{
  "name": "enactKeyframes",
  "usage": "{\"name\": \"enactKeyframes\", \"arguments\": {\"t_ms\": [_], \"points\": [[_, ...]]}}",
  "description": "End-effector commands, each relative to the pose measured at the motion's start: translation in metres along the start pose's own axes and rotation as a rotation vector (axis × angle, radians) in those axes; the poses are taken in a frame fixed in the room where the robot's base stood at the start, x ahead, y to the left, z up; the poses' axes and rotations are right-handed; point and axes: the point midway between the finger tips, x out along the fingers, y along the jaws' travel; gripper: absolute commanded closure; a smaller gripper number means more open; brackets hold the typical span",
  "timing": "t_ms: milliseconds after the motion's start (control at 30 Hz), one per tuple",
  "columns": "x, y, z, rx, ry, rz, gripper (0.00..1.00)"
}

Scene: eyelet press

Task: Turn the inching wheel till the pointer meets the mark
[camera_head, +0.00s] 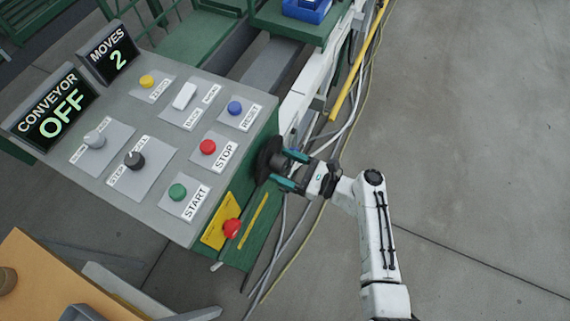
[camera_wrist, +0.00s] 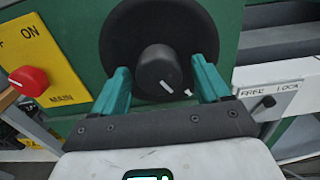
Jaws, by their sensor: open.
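The inching wheel is a black disc (camera_head: 268,158) on the green side of the control cabinet. In the wrist view the black disc (camera_wrist: 190,25) carries a round black hub (camera_wrist: 155,66). A white line, the pointer (camera_wrist: 165,86), is on the hub's face. A small white mark (camera_wrist: 188,92) is on the disc just right of it; the two are close but apart. My gripper (camera_wrist: 160,64) has its teal fingers open, one on each side of the hub, with gaps visible. In the head view my gripper (camera_head: 283,168) is at the wheel.
The conveyor display (camera_head: 56,112) reads OFF and the moves display (camera_head: 110,53) reads 2. A red main knob (camera_wrist: 30,80) sits left of the wheel on a yellow plate. A black-knobbed lever (camera_wrist: 264,104) by a FREE/LOCK label is at right. Cables run along the floor.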

Motion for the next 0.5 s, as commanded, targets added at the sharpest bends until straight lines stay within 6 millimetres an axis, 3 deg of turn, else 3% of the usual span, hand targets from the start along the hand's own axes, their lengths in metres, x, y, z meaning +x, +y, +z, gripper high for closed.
{"name": "enactKeyframes", "arguments": {"t_ms": [333, 500], "points": [[0.0031, 0.0001, -0.0002, 0.0, 0.0, 0.0, 0.25], [0.0029, 0.0001, -0.0002, 0.0, 0.0, 0.0, 0.41]]}}
